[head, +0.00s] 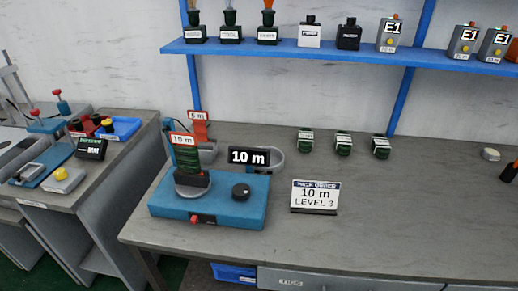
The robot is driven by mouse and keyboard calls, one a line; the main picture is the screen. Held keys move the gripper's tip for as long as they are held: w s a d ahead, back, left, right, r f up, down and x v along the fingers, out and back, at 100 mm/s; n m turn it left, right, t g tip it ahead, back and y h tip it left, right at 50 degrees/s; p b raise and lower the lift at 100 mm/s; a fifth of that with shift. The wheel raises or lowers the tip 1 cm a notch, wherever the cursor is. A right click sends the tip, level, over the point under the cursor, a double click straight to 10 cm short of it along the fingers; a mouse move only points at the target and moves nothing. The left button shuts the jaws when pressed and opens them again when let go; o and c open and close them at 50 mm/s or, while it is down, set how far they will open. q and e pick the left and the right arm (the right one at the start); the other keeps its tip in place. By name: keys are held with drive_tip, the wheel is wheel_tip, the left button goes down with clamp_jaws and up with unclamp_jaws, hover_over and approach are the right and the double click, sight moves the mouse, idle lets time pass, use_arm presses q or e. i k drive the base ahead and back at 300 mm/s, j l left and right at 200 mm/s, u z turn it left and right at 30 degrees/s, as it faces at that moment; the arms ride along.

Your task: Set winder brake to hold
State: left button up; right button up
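The winder (228,214) appears to be the blue-based unit near the front left of the grey bench. A dark green item stands on its round grey plate, with a red-topped "10 m" tag (182,140). A black knob (241,191) is on the right of its top. A red knob or lever (196,219) is at its front edge. I cannot tell which control is the brake or how it is set. Neither of my grippers is in view.
A "10 m, level 3" card (315,197) stands right of the winder. Behind it are a black "10 m" sign (249,156) and a red "5 m" tag (199,115). Several small green items line the back. A blue shelf (345,52) hangs above. The bench's right front is clear.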

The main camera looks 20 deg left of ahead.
sight(193, 220)
drive_tip(key=u, duration=1.2)
